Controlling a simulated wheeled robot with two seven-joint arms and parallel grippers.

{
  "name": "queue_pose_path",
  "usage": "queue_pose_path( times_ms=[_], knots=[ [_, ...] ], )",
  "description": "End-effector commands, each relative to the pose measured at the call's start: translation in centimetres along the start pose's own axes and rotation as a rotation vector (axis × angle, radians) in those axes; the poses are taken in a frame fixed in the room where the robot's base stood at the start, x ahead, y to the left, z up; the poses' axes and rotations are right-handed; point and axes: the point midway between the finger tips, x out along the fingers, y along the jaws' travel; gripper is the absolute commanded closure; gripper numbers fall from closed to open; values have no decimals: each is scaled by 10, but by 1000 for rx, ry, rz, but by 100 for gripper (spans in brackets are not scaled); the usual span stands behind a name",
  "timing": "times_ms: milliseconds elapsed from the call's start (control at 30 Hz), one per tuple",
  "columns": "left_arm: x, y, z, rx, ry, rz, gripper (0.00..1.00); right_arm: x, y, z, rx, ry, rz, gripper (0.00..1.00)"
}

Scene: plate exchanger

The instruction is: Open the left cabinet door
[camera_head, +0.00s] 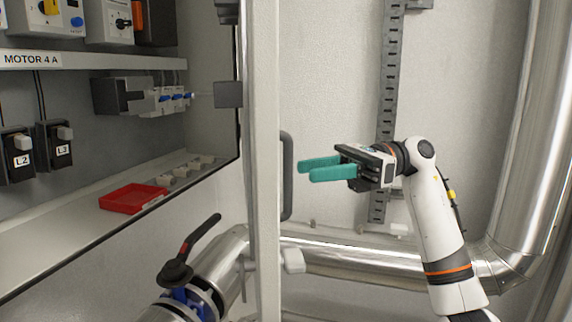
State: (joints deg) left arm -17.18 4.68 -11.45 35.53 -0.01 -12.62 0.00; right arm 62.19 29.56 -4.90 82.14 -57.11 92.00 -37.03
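The cabinet door (265,120) stands open and shows nearly edge-on as a tall pale panel. The inside of the cabinet (215,120) is exposed to its left. A dark vertical bar handle (287,176) is on the right side of the door. My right gripper (307,169) has teal fingers pointing left toward the handle, and shows to the right of it. It does not hold the handle. The fingers show close together, and whether a gap lies between them is unclear. My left gripper is not in view.
A red tray (132,198) lies on the cabinet floor below breakers and switches. A valve with a black lever (188,252) sits on a shiny pipe below the cabinet. More pipe (350,258) runs behind the door and rises at right. A slotted rail (388,90) is on the wall.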

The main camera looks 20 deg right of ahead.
Motion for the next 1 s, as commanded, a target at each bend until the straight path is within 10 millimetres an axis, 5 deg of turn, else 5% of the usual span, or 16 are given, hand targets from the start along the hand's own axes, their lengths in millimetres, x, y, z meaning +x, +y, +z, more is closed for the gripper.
queue_pose_path(
  times_ms=[300,700,900,1000],
  knots=[
    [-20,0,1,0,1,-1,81,49,0,-2,3,1,0,66],
    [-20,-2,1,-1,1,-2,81,57,1,0,2,1,1,66],
    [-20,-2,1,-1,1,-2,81,57,1,0,3,2,1,97],
    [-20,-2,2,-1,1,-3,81,57,1,0,3,2,1,100]
  ],
)
